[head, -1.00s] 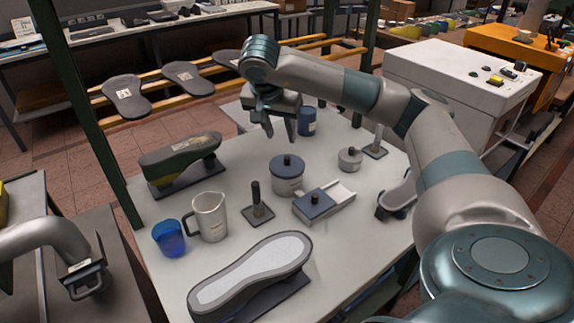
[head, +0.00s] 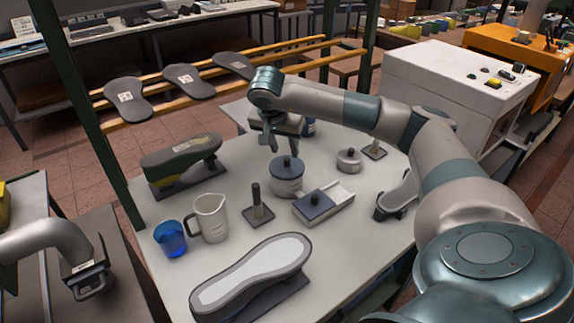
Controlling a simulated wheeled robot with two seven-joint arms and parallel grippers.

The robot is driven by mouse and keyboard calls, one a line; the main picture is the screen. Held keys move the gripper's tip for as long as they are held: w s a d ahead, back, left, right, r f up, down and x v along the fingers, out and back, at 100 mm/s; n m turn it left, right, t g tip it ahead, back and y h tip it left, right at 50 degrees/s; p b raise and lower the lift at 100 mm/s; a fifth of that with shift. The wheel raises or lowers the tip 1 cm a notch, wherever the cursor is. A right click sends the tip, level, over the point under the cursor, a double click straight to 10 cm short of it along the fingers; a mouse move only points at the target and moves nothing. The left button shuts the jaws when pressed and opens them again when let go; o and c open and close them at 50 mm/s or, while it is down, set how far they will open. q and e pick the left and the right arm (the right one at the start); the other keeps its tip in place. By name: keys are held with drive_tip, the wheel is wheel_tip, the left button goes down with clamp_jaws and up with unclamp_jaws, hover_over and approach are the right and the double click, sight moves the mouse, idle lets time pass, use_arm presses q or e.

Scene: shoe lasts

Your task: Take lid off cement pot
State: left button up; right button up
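The pot (head: 287,184) is a light grey round can with a dark blue lid (head: 285,168) seated on it. The lid has a small dark knob on top. My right gripper (head: 283,149) points down just above the lid, with its fingers apart and nothing between them. From this view I cannot tell whether a fingertip touches the knob. My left gripper (head: 92,288) is low at the left, away from the pot, over a grey surface. I cannot tell how far apart its fingers are.
Close to the pot stand a post on a square base (head: 257,207), a tray with a dark sliding cover (head: 323,202) and a small lidded tin (head: 349,160). A white jug (head: 211,219), blue cup (head: 170,239) and shoe lasts (head: 250,272) are farther off.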

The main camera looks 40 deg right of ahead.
sight(287, 159)
drive_tip(key=shift+w+d+f+p, duration=0.1)
drive_tip(key=shift+d+f+p, duration=0.1)
drive_tip(key=shift+f+p, duration=0.4)
drive_tip(key=shift+p+x, duration=0.45)
drive_tip(key=shift+x, duration=1.4)
drive_tip(key=shift+a, duration=0.1)
drive_tip(key=shift+c, duration=0.3)
clamp_jaws()
